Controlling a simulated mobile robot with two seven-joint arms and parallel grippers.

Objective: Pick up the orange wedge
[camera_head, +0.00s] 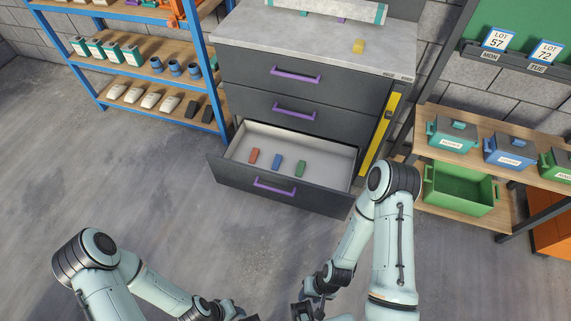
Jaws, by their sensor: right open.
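The bottom drawer (335,177) of the grey cabinet is pulled open. Inside lie three small blocks in a row: a reddish-orange one (253,156) at the left, a blue one (277,162) in the middle and a green one (300,168) at the right. The reddish-orange piece is the closest match to the orange wedge; its exact shape is too small to tell. My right gripper (310,309) is at the bottom edge, open, below and apart from the drawer. My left gripper (236,313) is at the bottom edge, mostly cut off; its jaws do not show clearly.
A blue-framed shelf (140,70) stands left; a wooden bench (480,125) with lidded boxes and a green crate (458,190) stands right. The floor (120,190) before the drawer is clear.

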